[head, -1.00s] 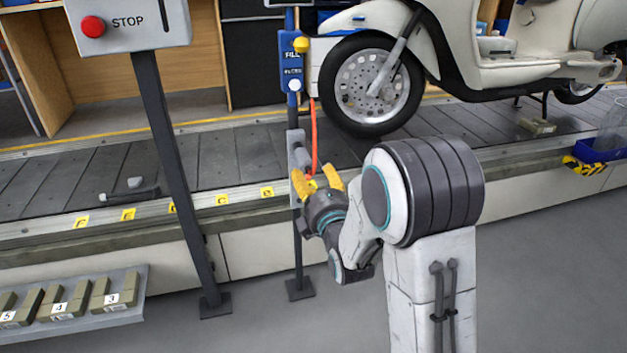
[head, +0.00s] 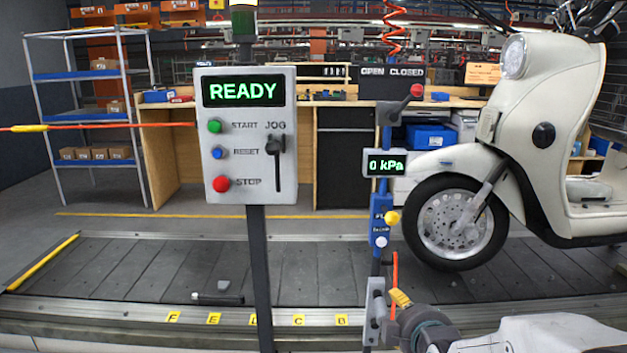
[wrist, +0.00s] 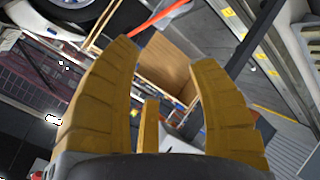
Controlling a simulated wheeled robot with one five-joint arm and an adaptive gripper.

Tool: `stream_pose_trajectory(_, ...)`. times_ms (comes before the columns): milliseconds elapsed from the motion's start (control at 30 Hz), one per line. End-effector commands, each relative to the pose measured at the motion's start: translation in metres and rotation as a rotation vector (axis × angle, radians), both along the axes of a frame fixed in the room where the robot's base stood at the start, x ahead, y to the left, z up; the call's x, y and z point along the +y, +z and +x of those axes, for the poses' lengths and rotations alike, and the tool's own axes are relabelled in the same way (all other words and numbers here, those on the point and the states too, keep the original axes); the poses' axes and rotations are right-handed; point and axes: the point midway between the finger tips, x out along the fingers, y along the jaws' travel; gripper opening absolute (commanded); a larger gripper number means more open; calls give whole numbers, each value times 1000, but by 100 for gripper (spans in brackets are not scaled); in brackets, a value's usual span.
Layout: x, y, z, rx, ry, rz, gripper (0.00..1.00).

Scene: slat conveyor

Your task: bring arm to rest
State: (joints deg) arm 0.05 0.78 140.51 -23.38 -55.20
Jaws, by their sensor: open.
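My gripper (head: 396,306) is low at the lower right of the head view, close beside the foot of the blue post. Only part of its yellow fingers shows there, and the arm runs off the bottom right. In the wrist view, the yellow fingers of my gripper (wrist: 168,85) stand wide apart with nothing between them. Behind them are a wooden bench panel and part of an orange hose, both farther off.
A control panel (head: 247,125) on a dark post reads READY. The blue post (head: 381,222) carries a gauge (head: 384,162) reading 0 kPa and a red-knobbed lever (head: 407,98). A cream scooter (head: 553,130) stands on the slat conveyor (head: 120,270). A dark tool (head: 217,298) lies on the slats.

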Motion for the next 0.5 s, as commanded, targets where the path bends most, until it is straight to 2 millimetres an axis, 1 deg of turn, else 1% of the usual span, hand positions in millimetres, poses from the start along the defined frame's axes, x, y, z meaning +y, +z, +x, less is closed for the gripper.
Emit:
stream_pose_trajectory(33,0,30,-10,35,-24,43,54)
stream_pose_trajectory(267,0,85,-63,222,-160,234,54)
stream_pose_trajectory(467,0,133,-117,380,-309,380,54)
stream_pose_trajectory(500,0,143,-128,411,-341,406,54)
